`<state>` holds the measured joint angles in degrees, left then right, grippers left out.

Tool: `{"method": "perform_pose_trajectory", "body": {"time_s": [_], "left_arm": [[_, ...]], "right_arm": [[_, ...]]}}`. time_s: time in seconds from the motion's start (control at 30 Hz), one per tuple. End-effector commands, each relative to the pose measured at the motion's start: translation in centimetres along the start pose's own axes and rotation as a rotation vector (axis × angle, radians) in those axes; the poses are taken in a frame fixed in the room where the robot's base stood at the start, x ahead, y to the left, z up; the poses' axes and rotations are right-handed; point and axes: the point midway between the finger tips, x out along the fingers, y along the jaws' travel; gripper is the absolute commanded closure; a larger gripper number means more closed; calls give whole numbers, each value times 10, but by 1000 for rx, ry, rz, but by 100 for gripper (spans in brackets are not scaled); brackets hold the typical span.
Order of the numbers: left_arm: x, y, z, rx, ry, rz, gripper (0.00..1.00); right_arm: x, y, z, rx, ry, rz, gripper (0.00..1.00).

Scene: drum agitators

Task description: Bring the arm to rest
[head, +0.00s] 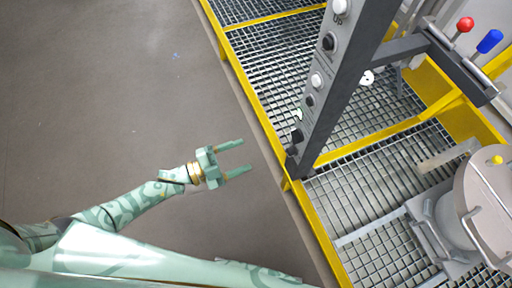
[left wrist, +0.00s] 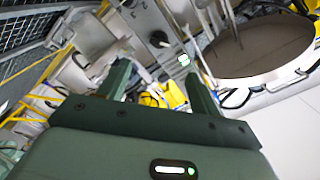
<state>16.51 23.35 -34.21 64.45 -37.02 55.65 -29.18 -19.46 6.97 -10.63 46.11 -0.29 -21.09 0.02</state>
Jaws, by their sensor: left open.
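My left gripper (head: 236,158) is open and empty in the head view. It is held out over the bare floor, just left of the yellow platform edge and apart from it. Its two fingers point right toward the dark control post. In the left wrist view my left gripper (left wrist: 160,85) shows both fingers apart with nothing between them. My left arm (head: 130,204) comes in from the lower left, bent and stretched forward. My right gripper is not in view.
A dark control post (head: 337,85) with several knobs stands on the grating (head: 365,155), right of the gripper. A yellow edge rail (head: 262,115) borders it. A lever box with red and blue knobs (head: 465,24) is at the upper right, a round drum (head: 490,190) at the right. Floor (head: 100,90) at left is clear.

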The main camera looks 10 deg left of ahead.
Motion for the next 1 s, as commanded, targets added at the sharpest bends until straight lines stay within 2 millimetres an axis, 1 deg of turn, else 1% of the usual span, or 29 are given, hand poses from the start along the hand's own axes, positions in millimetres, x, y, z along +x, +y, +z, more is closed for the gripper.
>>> {"method": "perform_pose_trajectory", "body": {"time_s": [0.03,0.1,0.2,0.77,0.87,0.97,1.0], "left_arm": [[-6,0,0,0,-1,1,36],[-10,0,0,-2,0,0,36],[-12,0,0,-2,0,0,36],[-10,2,-1,-2,-13,-2,36],[-5,6,-4,-6,-81,-12,36],[0,10,-8,-25,-229,-31,36],[0,10,-9,-41,-310,-40,36]], "right_arm": [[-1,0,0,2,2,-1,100],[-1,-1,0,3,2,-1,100],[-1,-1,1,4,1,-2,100],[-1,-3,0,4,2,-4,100],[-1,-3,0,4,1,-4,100],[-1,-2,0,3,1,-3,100],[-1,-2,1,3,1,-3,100]]}}
